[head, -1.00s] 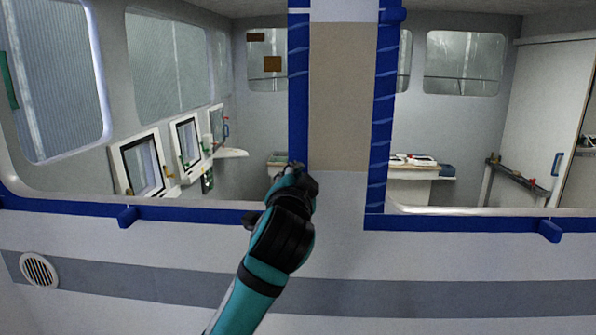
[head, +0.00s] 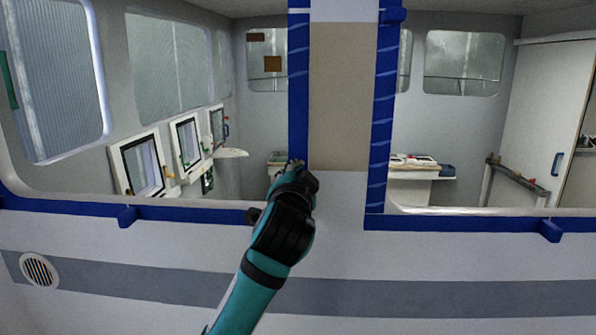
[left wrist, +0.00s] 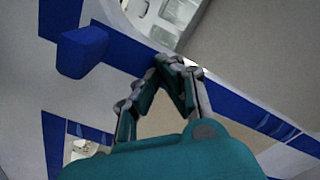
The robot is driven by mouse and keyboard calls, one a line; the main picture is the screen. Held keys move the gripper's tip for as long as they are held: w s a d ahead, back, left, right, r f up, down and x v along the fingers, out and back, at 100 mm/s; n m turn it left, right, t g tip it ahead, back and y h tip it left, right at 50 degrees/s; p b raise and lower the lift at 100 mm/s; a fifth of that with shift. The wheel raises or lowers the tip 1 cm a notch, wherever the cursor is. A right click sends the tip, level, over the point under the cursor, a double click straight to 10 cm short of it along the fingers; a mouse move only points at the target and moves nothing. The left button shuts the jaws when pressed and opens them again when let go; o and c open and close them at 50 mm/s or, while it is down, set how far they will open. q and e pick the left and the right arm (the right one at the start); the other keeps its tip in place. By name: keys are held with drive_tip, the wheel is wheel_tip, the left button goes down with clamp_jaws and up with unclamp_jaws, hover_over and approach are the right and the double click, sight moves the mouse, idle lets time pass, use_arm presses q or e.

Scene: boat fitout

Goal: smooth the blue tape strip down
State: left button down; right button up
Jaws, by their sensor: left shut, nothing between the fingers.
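The blue tape strip (head: 298,110) runs down the left edge of the pillar between two window openings in the head view. Pale crease marks show near its top; its lower visible part looks plain. My left gripper (head: 293,164) is at the strip's lower visible part, and its wrist hides what lies below. In the left wrist view the left gripper's fingers (left wrist: 176,64) come together, empty, at a blue band (left wrist: 235,110). I cannot tell whether they press on it. My right gripper is not in view.
A second blue strip (head: 381,120) with pale slanted creases lines the pillar's right side. Blue tape also runs under the windows, with protruding blue tabs (head: 127,216) (head: 550,230). A round vent (head: 39,271) sits low left. Screens (head: 143,163) and a counter (head: 415,172) stand beyond the openings.

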sight(298, 123)
use_arm(q)
drive_tip(key=shift+r, duration=0.1)
drive_tip(key=shift+w+r, duration=0.1)
drive_tip(key=shift+r, duration=1.65)
drive_tip(key=shift+r, duration=1.15)
drive_tip(key=shift+r, duration=1.8)
